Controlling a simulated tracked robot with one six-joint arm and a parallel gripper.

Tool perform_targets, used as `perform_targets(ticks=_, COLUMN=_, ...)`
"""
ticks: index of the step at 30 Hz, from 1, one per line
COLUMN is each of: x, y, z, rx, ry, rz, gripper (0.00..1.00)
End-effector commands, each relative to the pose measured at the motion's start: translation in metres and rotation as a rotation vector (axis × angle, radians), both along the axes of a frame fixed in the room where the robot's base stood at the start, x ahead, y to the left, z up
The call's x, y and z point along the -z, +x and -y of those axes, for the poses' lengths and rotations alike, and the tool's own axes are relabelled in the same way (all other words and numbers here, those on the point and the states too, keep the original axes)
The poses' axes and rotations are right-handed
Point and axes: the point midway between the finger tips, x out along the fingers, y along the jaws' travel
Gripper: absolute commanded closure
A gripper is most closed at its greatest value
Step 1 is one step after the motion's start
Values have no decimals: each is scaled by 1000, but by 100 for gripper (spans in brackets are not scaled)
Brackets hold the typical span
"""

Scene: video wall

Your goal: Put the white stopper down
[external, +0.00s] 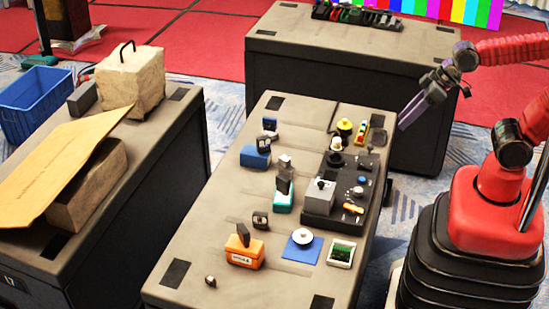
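A round white piece with a small knob on top, which looks like the white stopper (303,237), sits on a flat blue square (291,251) near the front right of the middle table. My gripper (401,121) is up and to the right, beyond the table's right edge and well apart from the white piece. Its two long grey fingers point down and left, with a narrow gap between them. I see nothing held in them.
The middle table (205,240) bears a dark board (322,209) with a grey box, an orange block (244,252), a teal block (284,200), a blue block (255,157) and a small green-and-white tray (341,253). Its front left is mostly bare.

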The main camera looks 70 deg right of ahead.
Motion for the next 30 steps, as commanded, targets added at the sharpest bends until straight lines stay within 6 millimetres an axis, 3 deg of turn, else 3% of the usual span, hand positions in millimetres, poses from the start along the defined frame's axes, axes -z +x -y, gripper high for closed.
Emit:
perform_targets(ticks=3, x=-6, y=-30, z=28, rx=35, ry=-50, rz=-35, gripper=66)
perform_targets(ticks=9, x=-7, y=-61, z=53, rx=72, ry=-103, rz=-83, gripper=66)
perform_targets(ticks=30, x=-6, y=-64, z=55, rx=76, ry=-109, rz=-90, gripper=66)
